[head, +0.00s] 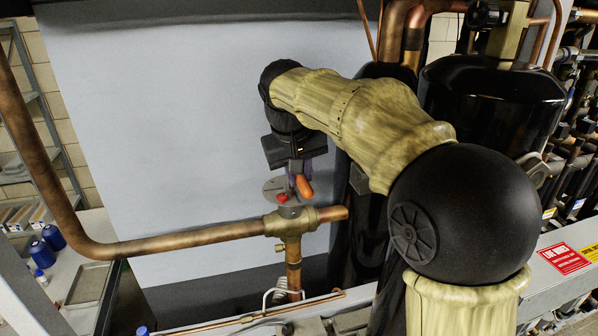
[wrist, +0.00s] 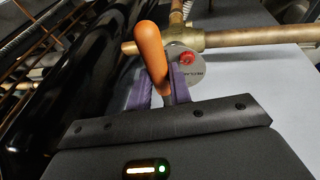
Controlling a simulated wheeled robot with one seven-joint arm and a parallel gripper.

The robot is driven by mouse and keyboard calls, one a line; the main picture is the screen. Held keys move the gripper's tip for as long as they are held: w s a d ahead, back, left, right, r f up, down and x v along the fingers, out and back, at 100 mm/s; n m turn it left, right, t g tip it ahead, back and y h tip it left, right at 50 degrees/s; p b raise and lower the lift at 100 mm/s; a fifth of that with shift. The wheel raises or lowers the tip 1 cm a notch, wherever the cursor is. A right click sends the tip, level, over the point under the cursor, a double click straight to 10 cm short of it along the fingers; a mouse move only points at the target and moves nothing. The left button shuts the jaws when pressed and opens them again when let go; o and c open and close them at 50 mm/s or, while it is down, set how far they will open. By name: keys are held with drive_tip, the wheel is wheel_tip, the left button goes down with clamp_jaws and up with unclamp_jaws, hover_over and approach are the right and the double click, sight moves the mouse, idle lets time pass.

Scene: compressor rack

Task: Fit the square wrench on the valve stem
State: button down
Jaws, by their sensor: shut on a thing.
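The wrench shows as an orange handle (head: 304,186), also large in the wrist view (wrist: 150,52); its square end cannot be made out. My gripper (head: 297,178) is shut on it, with purple fingers on either side in the wrist view (wrist: 160,88). The brass valve (head: 290,222) sits on the copper pipe just below the gripper. A round grey plate (head: 271,189) and a red piece (head: 282,198) are at its top, and the red piece also shows in the wrist view (wrist: 187,58). The stem itself is not clearly visible, and I cannot tell whether the wrench touches it.
A copper pipe (head: 190,239) runs left from the valve. Black cylinders (head: 490,100) stand to the right, close to my arm. A large grey panel (head: 160,110) lies behind. Blue bottles (head: 53,237) stand on a bench at left. A red label (head: 564,258) is on a rail at right.

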drive_tip(key=shift+f, duration=0.3)
drive_tip(key=c, duration=0.8)
unclamp_jaws()
drive_tip(key=p+v, duration=0.5)
drive_tip(key=v, duration=0.3)
drive_tip(key=shift+p, duration=0.3)
idle(0.5)
